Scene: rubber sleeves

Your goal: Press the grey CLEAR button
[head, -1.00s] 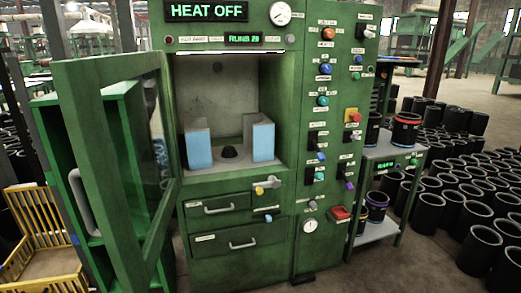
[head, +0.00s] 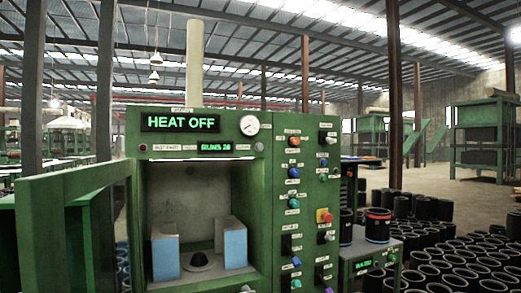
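The green machine (head: 283,190) stands in front of me. A small round grey button (head: 259,146) sits at the right end of the strip above its chamber. The small label (head: 241,147) left of it seems to read CLEAR, but the print is blurred. A small green-lit display (head: 215,148) is further left on the same strip, and its text is hard to read. A red button or lamp (head: 143,147) is at the strip's left end. Neither of my grippers is in view.
The large display (head: 180,122) reads HEAT OFF, with a gauge (head: 250,125) beside it. The open door (head: 75,200) swings out at left. Two blue-faced blocks (head: 235,247) stand in the chamber. Black sleeves (head: 470,260) cover the floor at right.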

